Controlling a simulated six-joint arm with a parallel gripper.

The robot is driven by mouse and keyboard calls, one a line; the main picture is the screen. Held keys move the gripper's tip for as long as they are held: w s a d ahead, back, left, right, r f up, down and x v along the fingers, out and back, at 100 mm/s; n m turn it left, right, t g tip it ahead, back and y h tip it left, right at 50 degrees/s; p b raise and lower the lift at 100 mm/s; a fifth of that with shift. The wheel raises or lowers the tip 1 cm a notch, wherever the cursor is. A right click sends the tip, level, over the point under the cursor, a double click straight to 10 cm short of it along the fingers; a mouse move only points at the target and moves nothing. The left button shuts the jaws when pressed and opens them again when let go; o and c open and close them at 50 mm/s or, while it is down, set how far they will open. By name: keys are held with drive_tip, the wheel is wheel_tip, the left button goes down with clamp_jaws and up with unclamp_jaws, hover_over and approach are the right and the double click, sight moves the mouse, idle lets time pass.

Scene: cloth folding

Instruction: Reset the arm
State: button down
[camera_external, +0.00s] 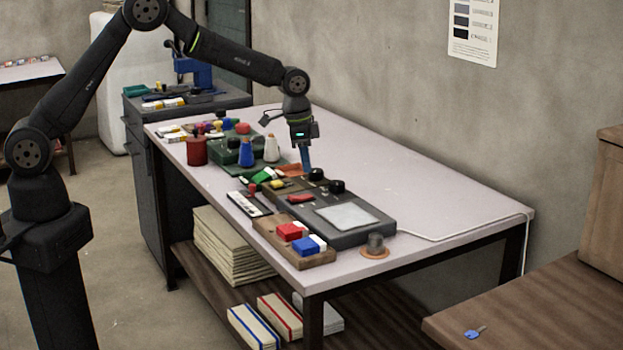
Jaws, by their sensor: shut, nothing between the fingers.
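My gripper (305,168) points down over the middle of the light-topped table (430,190). It is shut with nothing visible in it. Its blue tip is close above the table items, near an orange-red piece (290,170) and the back end of a dark box (345,238). I cannot tell whether the tip touches anything. My arm reaches in from the left, bent high at the elbow.
The dark box carries a pale panel (347,215) and black knobs. A wooden tray (320,258) holds red, blue and white blocks. Bottles and a red can (196,151) crowd the table's left end. The table's right and back areas are clear. A wall stands behind.

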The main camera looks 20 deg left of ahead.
wheel_tip(320, 180, down, 6)
drive_tip(key=shift+r, duration=0.3)
wheel_tip(320, 180, up, 8)
drive_tip(key=w+a+f+n, duration=0.1)
drive_tip(key=w+a+n, duration=0.2)
drive_tip(key=w+a, duration=0.6)
drive_tip(key=shift+w+a+t, duration=0.3)
drive_tip(key=shift+a+t, duration=0.1)
drive_tip(key=shift+a, duration=0.45)
drive_tip(key=m, duration=0.3)
hover_over(309, 196)
drive_tip(key=shift+g, duration=0.4)
drive_tip(key=shift+s+a+f, duration=0.1)
drive_tip(key=shift+a+f, duration=0.1)
drive_tip(key=shift+f, duration=1.25)
drive_tip(key=shift+s+a+f, duration=0.1)
drive_tip(key=shift+a+f, duration=0.1)
drive_tip(key=shift+f, duration=1.2)
